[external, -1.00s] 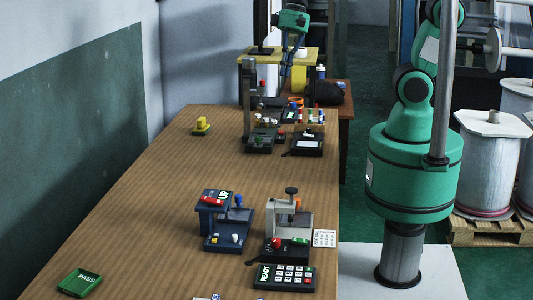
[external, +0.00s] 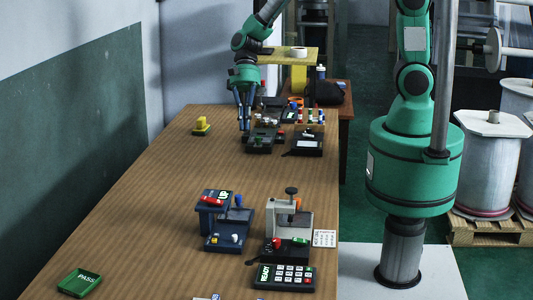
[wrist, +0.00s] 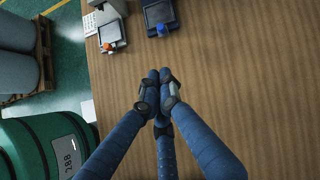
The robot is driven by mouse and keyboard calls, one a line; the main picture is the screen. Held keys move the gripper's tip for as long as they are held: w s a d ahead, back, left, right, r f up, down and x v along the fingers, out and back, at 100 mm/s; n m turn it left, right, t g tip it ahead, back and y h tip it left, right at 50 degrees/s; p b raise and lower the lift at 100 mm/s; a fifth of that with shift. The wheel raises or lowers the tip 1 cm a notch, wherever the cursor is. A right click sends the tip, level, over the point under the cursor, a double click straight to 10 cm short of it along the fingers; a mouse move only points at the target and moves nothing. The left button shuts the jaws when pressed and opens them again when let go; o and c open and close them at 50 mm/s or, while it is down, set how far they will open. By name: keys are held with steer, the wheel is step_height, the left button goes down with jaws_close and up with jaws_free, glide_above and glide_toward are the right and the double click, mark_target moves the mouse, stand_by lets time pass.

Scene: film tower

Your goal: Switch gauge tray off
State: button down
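I cannot tell for sure which thing is the gauge tray. A dark tray-like unit (external: 260,147) with small white parts and a red button (external: 282,133) stands at the far end of the table in the external view. My gripper (external: 245,128) hangs fingers down at its left edge; contact cannot be told. In the wrist view my blue fingers (wrist: 158,77) come together at the tips, with nothing seen between them. A grey stand (external: 290,212) nearer the camera has a dark base with a red button (external: 276,242) and a green part (external: 300,241).
A dark unit with a pale display (external: 307,145) stands right of the far tray-like unit. A blue stand (external: 212,225), a READY keypad (external: 285,277) and a green PASS tray (external: 79,282) are nearer. A yellow block (external: 201,124) stands far left. The middle of the table is clear.

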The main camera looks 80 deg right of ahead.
step_height(320, 180, down, 9)
steer(key=w+a+m+y, duration=0.1)
steer(key=w+a+m, duration=0.1)
steer(key=m, duration=0.1)
steer(key=shift+w+p, duration=0.2)
steer(key=shift+p, duration=0.2)
steer(key=shift+a+f, duration=0.1)
steer(key=shift+a, duration=0.05)
steer(key=b, duration=0.3)
glide_toward(236, 203)
step_height(236, 203, down, 4)
steer(key=shift+f, duration=0.1)
steer(key=shift+s+a, duration=0.1)
steer(key=shift+a, duration=0.8)
steer(key=shift+s+a+r+b, duration=0.1)
steer(key=shift+a+r+b, duration=0.15)
steer(key=shift+a, duration=0.5)
